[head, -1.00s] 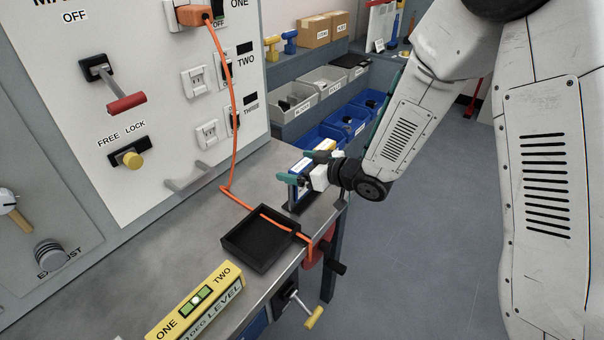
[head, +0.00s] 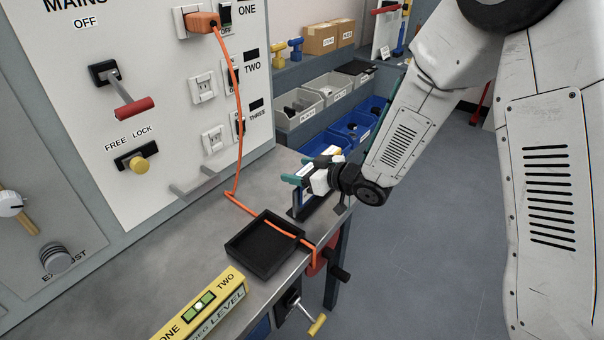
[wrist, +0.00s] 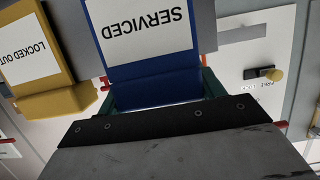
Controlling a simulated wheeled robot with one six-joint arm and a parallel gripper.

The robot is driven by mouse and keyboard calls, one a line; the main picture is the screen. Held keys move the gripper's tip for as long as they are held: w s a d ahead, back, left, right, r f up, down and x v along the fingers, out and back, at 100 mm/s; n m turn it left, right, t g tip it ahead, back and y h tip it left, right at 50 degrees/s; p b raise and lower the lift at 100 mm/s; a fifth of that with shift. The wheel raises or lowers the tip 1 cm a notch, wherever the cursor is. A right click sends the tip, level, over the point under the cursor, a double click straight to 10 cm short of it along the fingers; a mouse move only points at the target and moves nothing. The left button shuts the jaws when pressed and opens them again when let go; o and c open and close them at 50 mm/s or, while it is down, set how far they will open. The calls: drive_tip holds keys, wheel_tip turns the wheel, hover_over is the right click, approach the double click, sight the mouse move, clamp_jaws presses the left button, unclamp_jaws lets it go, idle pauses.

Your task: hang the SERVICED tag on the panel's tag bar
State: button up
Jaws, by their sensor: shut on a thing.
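The SERVICED tag (wrist: 150,50) is blue with a white label, which reads upside down in the wrist view. My gripper (wrist: 155,95) is shut on the blue tag's near end, with teal fingers at its sides. In the head view my gripper (head: 302,174) is at the tag stand (head: 318,208) near the bench's right edge. I cannot tell whether the tag is clear of the stand. A yellow LOCKED OUT tag (wrist: 38,60) is beside it at left. The tag bar (head: 196,184) is a grey bar low on the white panel, with nothing on it.
A black tray (head: 262,248) and a yellow level (head: 200,305) lie on the bench. An orange cord (head: 236,130) hangs from the panel and crosses the bench to a red clamp (head: 318,262). Blue and grey bins stand behind.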

drive_tip(key=r, duration=0.3)
drive_tip(key=shift+d+r, duration=0.15)
drive_tip(key=shift+d, duration=0.05)
drive_tip(key=s+d+r, duration=0.1)
drive_tip(key=s+d, duration=0.3)
drive_tip(key=d, duration=1.1)
drive_tip(key=shift+s+r, duration=0.1)
